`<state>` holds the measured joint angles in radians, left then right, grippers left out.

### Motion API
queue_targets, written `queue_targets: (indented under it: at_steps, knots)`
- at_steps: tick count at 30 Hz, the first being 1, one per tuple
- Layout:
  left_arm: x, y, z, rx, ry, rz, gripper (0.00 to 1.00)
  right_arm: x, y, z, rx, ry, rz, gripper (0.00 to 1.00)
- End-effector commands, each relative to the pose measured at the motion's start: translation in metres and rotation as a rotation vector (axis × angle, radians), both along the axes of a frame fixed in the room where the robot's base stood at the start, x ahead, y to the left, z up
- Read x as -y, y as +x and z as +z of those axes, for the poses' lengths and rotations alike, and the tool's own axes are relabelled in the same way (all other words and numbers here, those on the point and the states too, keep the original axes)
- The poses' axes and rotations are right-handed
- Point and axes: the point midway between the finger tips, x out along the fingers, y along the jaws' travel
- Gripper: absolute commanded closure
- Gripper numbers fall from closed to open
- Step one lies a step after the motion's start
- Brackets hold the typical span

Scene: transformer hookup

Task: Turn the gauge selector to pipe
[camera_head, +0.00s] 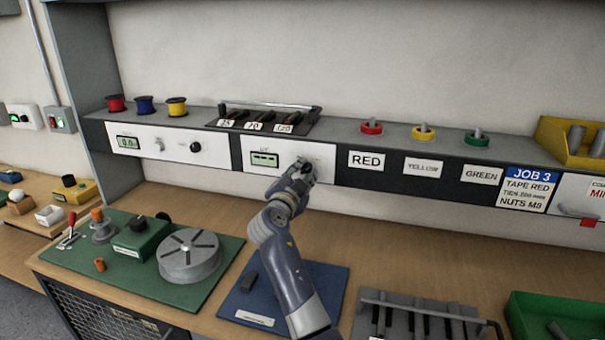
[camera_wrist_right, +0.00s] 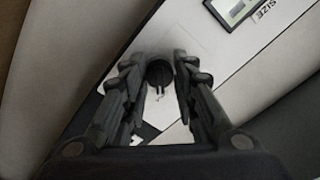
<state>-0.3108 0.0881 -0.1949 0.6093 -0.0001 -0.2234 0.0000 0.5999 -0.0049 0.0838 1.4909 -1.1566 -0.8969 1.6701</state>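A white panel (camera_head: 322,157) on the shelf front carries a small display (camera_head: 264,159) showing dashes. In the right wrist view the display (camera_wrist_right: 233,8) has the word SIZE beside it. A dark round knob (camera_wrist_right: 159,72) sits on this panel. My right gripper (camera_head: 304,170) is at the panel's right part and hides most of the knob in the head view. The knob's setting and any position marks are not readable. My left gripper is not in view.
A similar panel (camera_head: 160,155) to the left has a display, a switch and a black knob (camera_head: 195,147). A tray of sockets (camera_head: 268,118) stands above. Below are a green board (camera_head: 120,275), a blue mat (camera_head: 325,290) and a grey rack (camera_head: 420,310).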

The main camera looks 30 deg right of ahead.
Motion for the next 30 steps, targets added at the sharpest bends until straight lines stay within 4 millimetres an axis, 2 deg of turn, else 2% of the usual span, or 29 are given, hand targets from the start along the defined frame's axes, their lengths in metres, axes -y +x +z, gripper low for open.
queue_targets:
  at_steps: [1, 2, 12, 20, 30]
  knots:
    - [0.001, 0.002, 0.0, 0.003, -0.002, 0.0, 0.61, 0.0, 0.0, 0.0, 0.0, -0.001, 0.001, 0.94]
    - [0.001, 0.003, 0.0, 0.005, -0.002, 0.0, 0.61, 0.0, 0.0, 0.0, 0.0, -0.001, 0.001, 0.99]
    - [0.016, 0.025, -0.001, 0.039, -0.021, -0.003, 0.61, 0.001, 0.0, 0.0, -0.015, -0.016, 0.001, 0.99]
    - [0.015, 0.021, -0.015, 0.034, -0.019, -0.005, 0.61, 0.001, 0.0, -0.002, -0.113, -0.1, 0.001, 0.99]
    - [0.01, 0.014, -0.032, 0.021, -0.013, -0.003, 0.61, 0.002, -0.001, -0.001, -0.345, -0.3, 0.0, 0.99]
